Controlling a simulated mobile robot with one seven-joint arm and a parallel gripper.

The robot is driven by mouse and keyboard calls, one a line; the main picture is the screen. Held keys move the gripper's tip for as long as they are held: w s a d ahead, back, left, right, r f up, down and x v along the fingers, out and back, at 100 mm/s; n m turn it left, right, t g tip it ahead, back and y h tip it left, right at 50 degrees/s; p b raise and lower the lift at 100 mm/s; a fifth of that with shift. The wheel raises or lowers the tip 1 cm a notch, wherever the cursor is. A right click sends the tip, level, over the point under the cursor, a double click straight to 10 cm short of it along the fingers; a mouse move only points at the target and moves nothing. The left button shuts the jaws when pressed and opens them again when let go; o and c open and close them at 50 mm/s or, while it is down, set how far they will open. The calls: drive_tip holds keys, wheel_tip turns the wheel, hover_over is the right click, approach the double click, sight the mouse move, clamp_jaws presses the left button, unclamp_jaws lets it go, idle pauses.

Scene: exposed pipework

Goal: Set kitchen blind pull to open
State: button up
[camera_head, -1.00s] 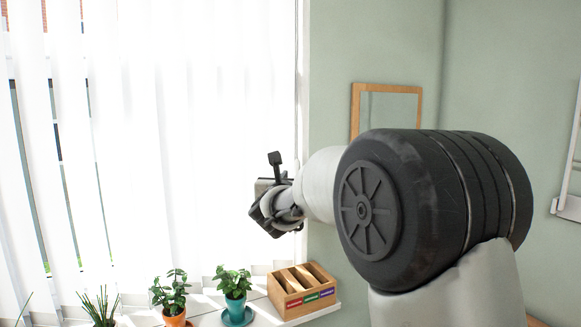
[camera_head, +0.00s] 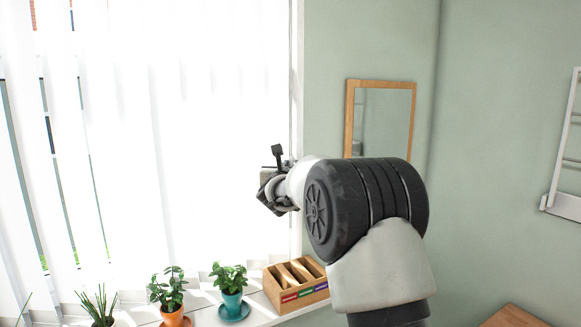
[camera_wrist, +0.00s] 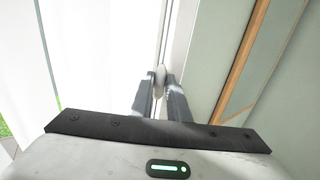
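The blind (camera_head: 200,130) has pale vertical slats across the bright window. A small whitish blind pull (camera_wrist: 159,78) hangs beside the window frame in the wrist view. My gripper (camera_wrist: 160,86) has its two fingers close together with the pull between their tips, and appears shut on it. In the head view my gripper (camera_head: 276,192) is in front of the right edge of the blind, above the sill. The pull and its cord cannot be made out there against the bright blind and behind my gripper.
Potted plants (camera_head: 230,287) and a wooden box with compartments (camera_head: 297,285) stand on the sill (camera_head: 262,309) below my gripper. A wood-framed mirror (camera_head: 350,120) hangs on the green wall at right. A white rack (camera_head: 562,205) is at far right.

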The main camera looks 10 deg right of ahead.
clamp_jaws()
wheel_tip(320, 180, down, 7)
drive_tip(key=b, duration=1)
drive_tip(key=shift+o, duration=2.1)
unclamp_jaws()
drive_tip(key=b+v, duration=0.3)
drive_tip(key=v, duration=1.4)
drive_tip(key=shift+s, duration=0.25)
drive_tip(key=shift+r, duration=0.1)
